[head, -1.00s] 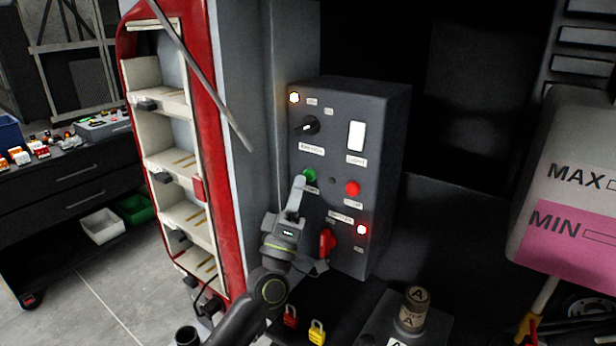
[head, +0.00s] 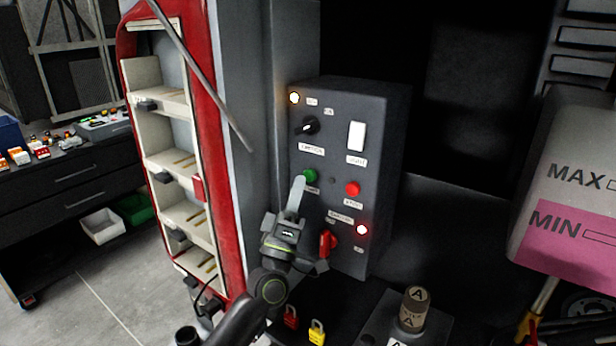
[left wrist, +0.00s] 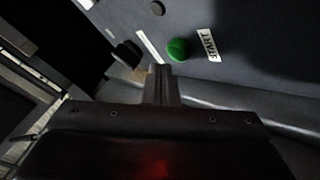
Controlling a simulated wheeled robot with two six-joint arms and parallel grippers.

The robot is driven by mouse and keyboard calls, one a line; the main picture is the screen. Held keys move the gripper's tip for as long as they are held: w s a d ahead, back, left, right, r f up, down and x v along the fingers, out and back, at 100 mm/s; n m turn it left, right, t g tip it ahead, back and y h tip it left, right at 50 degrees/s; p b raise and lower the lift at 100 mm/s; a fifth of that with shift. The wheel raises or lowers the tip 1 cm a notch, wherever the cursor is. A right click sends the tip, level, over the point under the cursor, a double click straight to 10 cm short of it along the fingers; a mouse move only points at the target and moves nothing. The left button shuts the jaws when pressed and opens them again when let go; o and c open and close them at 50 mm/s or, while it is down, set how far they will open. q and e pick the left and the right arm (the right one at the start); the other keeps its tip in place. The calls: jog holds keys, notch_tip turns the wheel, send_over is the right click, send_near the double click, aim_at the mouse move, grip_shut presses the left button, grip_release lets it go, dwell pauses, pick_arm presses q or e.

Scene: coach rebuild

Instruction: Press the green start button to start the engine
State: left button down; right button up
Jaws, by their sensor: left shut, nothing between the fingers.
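The green start button (head: 310,176) sits on the front of the dark grey control box (head: 384,190). In the left wrist view the green button (left wrist: 177,49) shows just past my fingertips, next to a START label (left wrist: 209,44). My left gripper (head: 297,182) is shut and empty, its fingertips pointing up at the panel close to the button's lower left. In the left wrist view the fingertips (left wrist: 161,70) appear just below the button; I cannot tell whether they touch it. My right gripper is not in view.
The box also carries a black rotary knob (head: 309,127), a white light switch (head: 356,136), a red button (head: 352,188), a red handle (head: 327,242) and lit lamps. Red and yellow padlocks (head: 317,332) lie below. A red-edged door with shelves stands to the left.

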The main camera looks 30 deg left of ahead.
pick_arm(q)
jog(key=shift+w, duration=0.15)
dwell(0.4)
jog(key=shift+w, duration=0.25)
jog(key=shift+w+d, duration=0.1)
jog(key=shift+w, duration=0.4)
dwell(0.7)
jog(key=shift+s, duration=0.9)
jog(key=shift+s+a+p, duration=0.15)
jog(key=shift+s+p, duration=0.35)
jog(key=shift+s, duration=0.75)
jog(key=shift+s+a+p, duration=0.1)
jog(key=shift+s+p, duration=0.4)
jog(key=shift+s, duration=0.75)
